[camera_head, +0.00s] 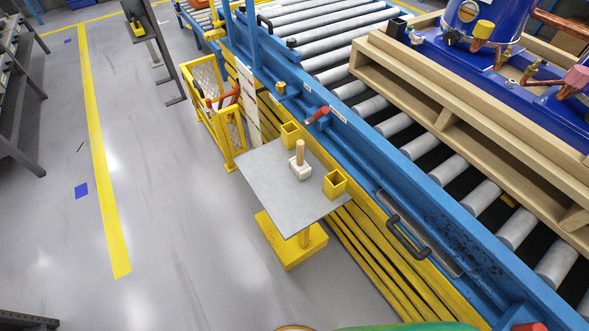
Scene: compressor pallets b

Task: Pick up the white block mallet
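The white block mallet (300,168) stands on a small grey table (270,195). Its white head rests on the table top and its light wooden handle (300,151) points up. It stands between two small yellow square holders, one behind it (290,134) and one to its right (334,184), apart from both. Neither of my grippers shows in the head view, and nothing touches the mallet.
The table has a yellow base (292,243). It stands close beside a blue-framed roller conveyor (385,160) carrying a wooden pallet (440,120) with blue compressors. A yellow mesh basket (212,108) is behind the table. Grey floor to the left is open.

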